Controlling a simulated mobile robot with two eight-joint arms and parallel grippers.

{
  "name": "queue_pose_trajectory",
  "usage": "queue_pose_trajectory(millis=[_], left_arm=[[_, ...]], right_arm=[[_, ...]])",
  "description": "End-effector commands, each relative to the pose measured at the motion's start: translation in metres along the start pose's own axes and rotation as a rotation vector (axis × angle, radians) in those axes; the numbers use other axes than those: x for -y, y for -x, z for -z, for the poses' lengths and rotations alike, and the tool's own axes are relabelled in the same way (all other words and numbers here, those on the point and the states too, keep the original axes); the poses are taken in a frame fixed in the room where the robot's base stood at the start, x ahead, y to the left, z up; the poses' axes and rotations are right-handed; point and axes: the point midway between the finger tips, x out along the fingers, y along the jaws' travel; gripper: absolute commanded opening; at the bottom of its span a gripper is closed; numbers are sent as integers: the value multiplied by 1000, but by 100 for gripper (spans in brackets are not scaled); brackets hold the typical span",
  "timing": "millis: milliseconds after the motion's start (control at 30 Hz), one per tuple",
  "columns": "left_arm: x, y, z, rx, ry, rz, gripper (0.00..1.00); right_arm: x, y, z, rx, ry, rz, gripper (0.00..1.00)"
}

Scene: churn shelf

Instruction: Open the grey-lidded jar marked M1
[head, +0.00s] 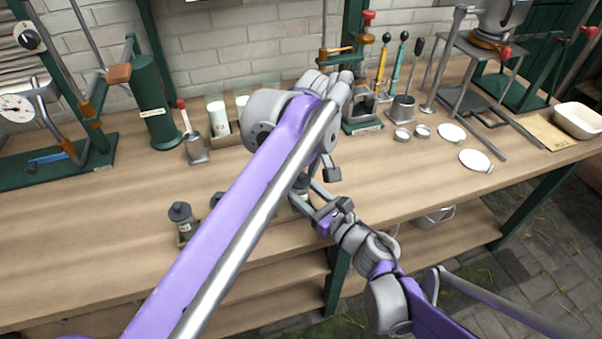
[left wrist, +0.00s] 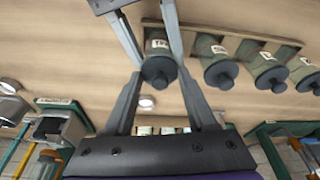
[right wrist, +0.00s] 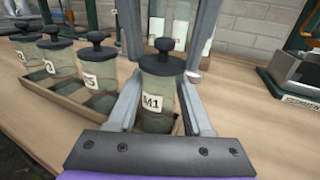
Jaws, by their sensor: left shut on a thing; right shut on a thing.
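The jar marked M1 (right wrist: 158,105) is a greenish glass jar with a dark grey knobbed lid (right wrist: 162,63), standing upright at the end of a row of similar jars. The lid is on the jar. My right gripper (right wrist: 160,108) is shut on the jar's body, one finger on each side. My left gripper (left wrist: 161,72) comes from above and is shut on the lid. In the head view, my left gripper (head: 319,181) and right gripper (head: 315,191) meet over the jar, which is mostly hidden by my arms.
Several other lidded jars (right wrist: 98,70) stand in a wooden rack (right wrist: 40,85) beside M1. White containers (head: 218,118) and a red-handled tool stand behind on the bench (head: 130,215). Small metal rings (head: 403,134) and white discs (head: 475,160) lie to the right.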

Motion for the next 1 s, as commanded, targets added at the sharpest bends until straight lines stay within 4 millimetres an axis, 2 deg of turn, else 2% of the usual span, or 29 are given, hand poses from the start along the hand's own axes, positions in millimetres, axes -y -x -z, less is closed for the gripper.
queue_pose_trajectory(millis=[433,800,1000], left_arm=[[0,15,4,0,0,0,0],[0,17,5,0,0,0,0],[0,39,11,0,0,0,0]], right_arm=[[0,0,0,0,0,0,0],[0,0,0,0,0,0,0],[0,0,0,0,0,0,0]])
